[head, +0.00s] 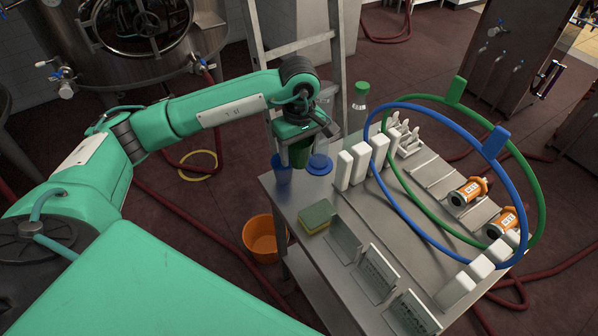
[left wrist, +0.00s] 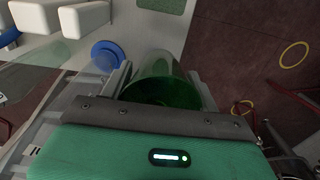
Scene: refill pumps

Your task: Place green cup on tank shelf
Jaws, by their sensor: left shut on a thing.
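My left gripper (head: 299,143) reaches from the left to above the far left corner of the metal table. It is shut on the green cup (head: 300,154), which shows just under the jaws. In the left wrist view the green cup (left wrist: 163,84) is between the two fingers. A blue cup (head: 281,170) stands on the table just left of the green cup. A blue round lid-like disc (head: 319,165) lies to its right, and it also shows in the left wrist view (left wrist: 107,56). I cannot tell which surface is the tank shelf. My right gripper is not in view.
The metal table (head: 310,190) also holds a yellow-green sponge (head: 316,216), a clear bottle with a green cap (head: 361,99), white blocks (head: 361,158), and large blue and green hoops (head: 520,200). An orange bucket (head: 262,240) stands on the floor. A steel tank (head: 150,50) and ladder (head: 300,45) stand behind.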

